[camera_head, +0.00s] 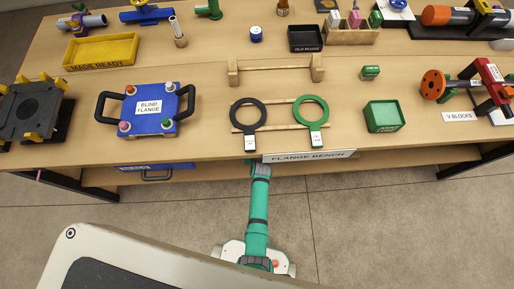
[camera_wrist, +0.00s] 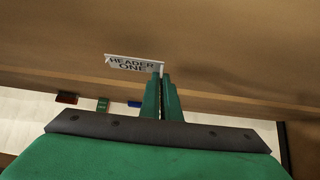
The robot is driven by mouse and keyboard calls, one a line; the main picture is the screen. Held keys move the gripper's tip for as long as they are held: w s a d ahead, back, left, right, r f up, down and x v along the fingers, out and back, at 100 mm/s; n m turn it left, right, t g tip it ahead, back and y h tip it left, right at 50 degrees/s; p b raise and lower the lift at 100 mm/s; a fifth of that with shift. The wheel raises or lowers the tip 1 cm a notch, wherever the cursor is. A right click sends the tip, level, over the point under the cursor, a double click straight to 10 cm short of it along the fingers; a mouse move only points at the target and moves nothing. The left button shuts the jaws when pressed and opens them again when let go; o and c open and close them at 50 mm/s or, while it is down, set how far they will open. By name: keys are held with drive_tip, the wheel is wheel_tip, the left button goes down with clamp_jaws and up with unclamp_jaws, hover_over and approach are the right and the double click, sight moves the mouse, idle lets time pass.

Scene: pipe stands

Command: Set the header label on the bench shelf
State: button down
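The header label (camera_wrist: 133,63), a small white plate reading "HEADER ONE", shows in the wrist view at the tips of my gripper (camera_wrist: 162,78). The two green fingers are close together, and the label's right end is between or against their tips. The label stands out to the left of them, slightly tilted. In the head view my green arm reaches up to the bench's front edge, and the gripper and label are hidden beneath it. The bench (camera_head: 215,150) has a lower shelf, partly seen under its front edge at left (camera_head: 100,177).
A "FLANGE BENCH" sign (camera_head: 309,156) is on the front edge. A blue handled item (camera_head: 157,171) is below the top. Floor in front is clear.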

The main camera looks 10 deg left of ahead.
wheel_tip(320, 180, down, 3)
drive_tip(key=shift+w+d+r, duration=0.1)
drive_tip(key=shift+d+r, duration=0.05)
drive_tip(key=shift+f, duration=0.3)
drive_tip(key=shift+f, duration=0.2)
drive_tip(key=c, duration=2)
unclamp_jaws()
drive_tip(key=shift+r, duration=0.1)
